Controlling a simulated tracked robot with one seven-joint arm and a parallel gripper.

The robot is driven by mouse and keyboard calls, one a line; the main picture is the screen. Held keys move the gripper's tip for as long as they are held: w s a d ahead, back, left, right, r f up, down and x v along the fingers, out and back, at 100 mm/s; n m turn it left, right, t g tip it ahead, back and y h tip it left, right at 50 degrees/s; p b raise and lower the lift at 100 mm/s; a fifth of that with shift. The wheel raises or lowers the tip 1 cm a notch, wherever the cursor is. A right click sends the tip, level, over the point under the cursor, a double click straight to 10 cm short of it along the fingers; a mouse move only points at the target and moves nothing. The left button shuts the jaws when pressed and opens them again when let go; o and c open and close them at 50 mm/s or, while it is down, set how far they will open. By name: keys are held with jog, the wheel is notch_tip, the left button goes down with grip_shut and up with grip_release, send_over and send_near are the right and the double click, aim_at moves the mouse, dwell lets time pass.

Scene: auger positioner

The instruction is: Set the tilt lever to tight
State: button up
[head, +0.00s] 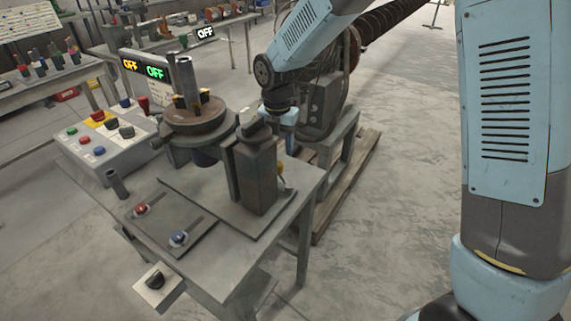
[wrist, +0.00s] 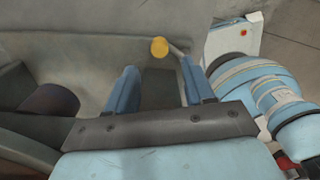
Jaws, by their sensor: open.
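A lever with a yellow round knob (wrist: 158,47) shows in the wrist view, its short grey rod running right from the knob toward the right finger. In the head view a yellow knob (head: 281,168) shows at the right side of the dark upright block, partly hidden. No tilt or tight marking is readable. My gripper (wrist: 158,82) is open, its two blue fingers apart with nothing held between them. The knob appears just beyond the fingertips; I cannot tell whether the right finger touches the rod. In the head view my gripper (head: 283,117) is behind the block's top, partly hidden.
The dark block (head: 258,180) stands on the metal table (head: 222,257). Left are a round turntable (head: 193,118), a control box (head: 95,150), and slotted levers with red (head: 141,209) and blue (head: 179,237) knobs.

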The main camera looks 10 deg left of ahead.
notch_tip(320, 180, down, 7)
jog(key=shift+f, duration=0.1)
dwell(0.3)
jog(key=shift+c, duration=0.5)
grip_shut()
